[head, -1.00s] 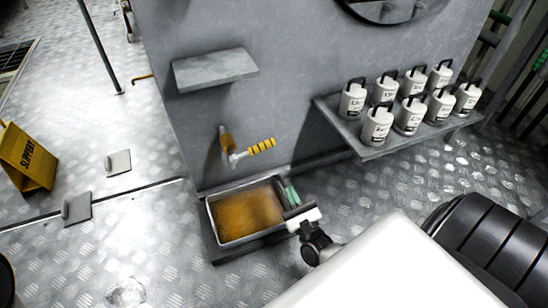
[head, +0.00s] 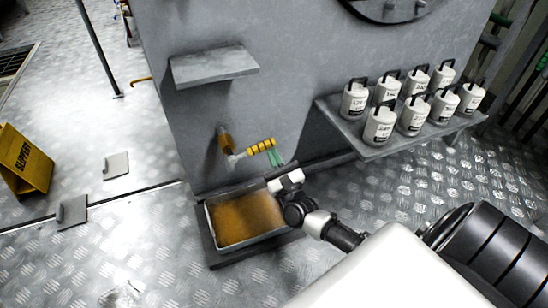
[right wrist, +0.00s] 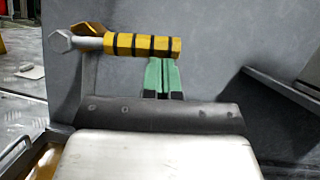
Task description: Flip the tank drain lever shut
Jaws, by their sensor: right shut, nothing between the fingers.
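The tank drain lever (head: 262,146) is a yellow handle with black bands, sticking out to the right from a brass-coloured valve (head: 225,140) on the grey tank wall. In the right wrist view the lever (right wrist: 143,46) lies nearly level across the upper middle. My right gripper (head: 275,157) is shut and empty, its green fingertips just below the lever's right end. In the right wrist view the fingertips (right wrist: 162,76) come up to the handle's lower edge; I cannot tell if they touch it. My left gripper is not in view.
A metal tray (head: 211,222) of brown liquid sits under the valve. A bare shelf (head: 214,66) is above left. A shelf (head: 370,150) with several white canisters (head: 380,124) stands to the right. A yellow slippery sign (head: 25,160) stands on the floor at left.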

